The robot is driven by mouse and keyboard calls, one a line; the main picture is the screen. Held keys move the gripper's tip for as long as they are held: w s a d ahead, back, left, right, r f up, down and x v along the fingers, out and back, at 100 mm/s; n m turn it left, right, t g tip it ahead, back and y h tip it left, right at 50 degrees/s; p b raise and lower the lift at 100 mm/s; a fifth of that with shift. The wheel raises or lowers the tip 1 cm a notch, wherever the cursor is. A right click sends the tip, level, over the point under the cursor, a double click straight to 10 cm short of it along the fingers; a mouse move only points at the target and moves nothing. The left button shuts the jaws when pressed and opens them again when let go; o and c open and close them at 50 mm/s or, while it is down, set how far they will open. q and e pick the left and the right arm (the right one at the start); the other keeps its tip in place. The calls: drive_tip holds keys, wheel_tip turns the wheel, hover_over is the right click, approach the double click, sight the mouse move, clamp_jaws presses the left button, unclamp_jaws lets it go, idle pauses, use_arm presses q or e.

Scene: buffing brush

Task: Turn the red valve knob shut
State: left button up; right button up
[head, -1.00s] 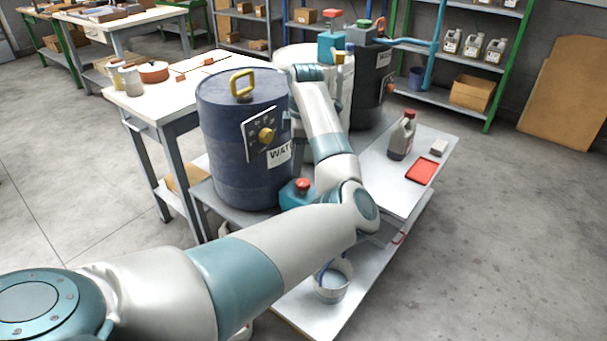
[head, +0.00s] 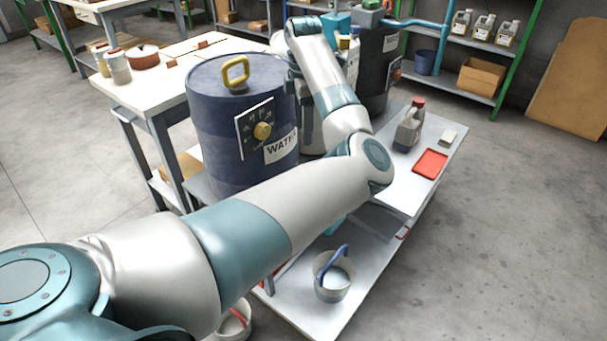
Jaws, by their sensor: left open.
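No red valve knob shows clearly now; the area low in front of the blue drum, where one showed earlier, lies behind my left arm. The blue drum (head: 225,120) has a yellow handle, a dial plate with a yellow knob (head: 262,131) and a WATER label. My left arm crosses the view, bends at the elbow, and its forearm rises beside the drum. My left gripper (head: 302,118) hangs beyond the forearm between the blue drum and the pale drum, mostly hidden. It is open, and I see nothing held in it. My right gripper is out of view.
A black drum (head: 377,75) stands behind. A low cart shelf (head: 400,185) carries a grey jug (head: 410,127) and a red tray (head: 430,162). Buckets (head: 332,283) stand below. A workbench (head: 150,92) is at the left. The floor at right is clear.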

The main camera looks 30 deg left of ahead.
use_arm(q)
wheel_tip(320, 180, down, 17)
drive_tip(key=shift+f+b, duration=0.2)
drive_tip(key=shift+b, duration=0.3)
drive_tip(key=shift+c, duration=0.5)
drive_tip(key=c, duration=0.9)
